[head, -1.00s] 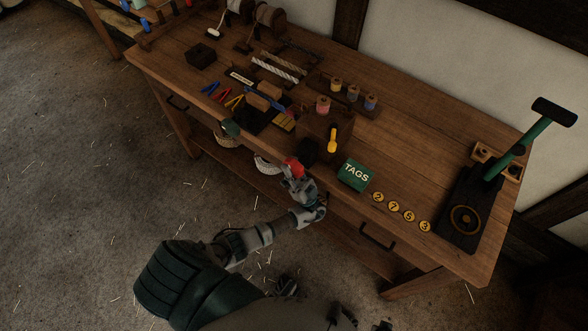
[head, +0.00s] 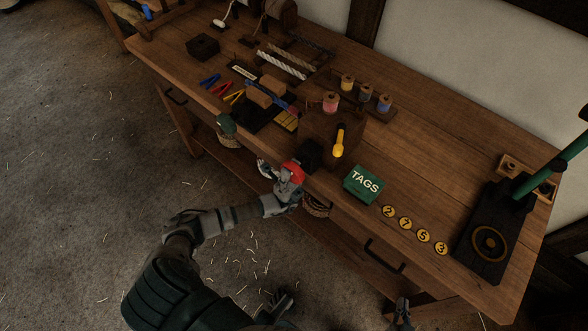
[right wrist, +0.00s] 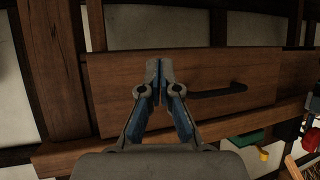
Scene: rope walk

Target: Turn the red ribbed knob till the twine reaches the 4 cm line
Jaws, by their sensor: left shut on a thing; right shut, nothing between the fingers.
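The red ribbed knob (head: 293,170) is at the bench's front edge in the head view, by a small black block (head: 311,154). My left gripper (head: 289,178) is shut on the knob, reaching from the front; its fingers hide part of it. My right gripper (head: 402,306) is low in front of the bench, away from the knob. In the right wrist view its fingers (right wrist: 159,82) are together and empty, before a wooden drawer front. I cannot make out the twine or the 4 cm line.
A green TAGS box (head: 363,184) and numbered yellow discs (head: 405,223) lie right of the knob. A wooden block with a yellow-handled tool (head: 339,142) stands behind. A drawer handle (head: 384,257) juts from the front. The floor before the bench is open.

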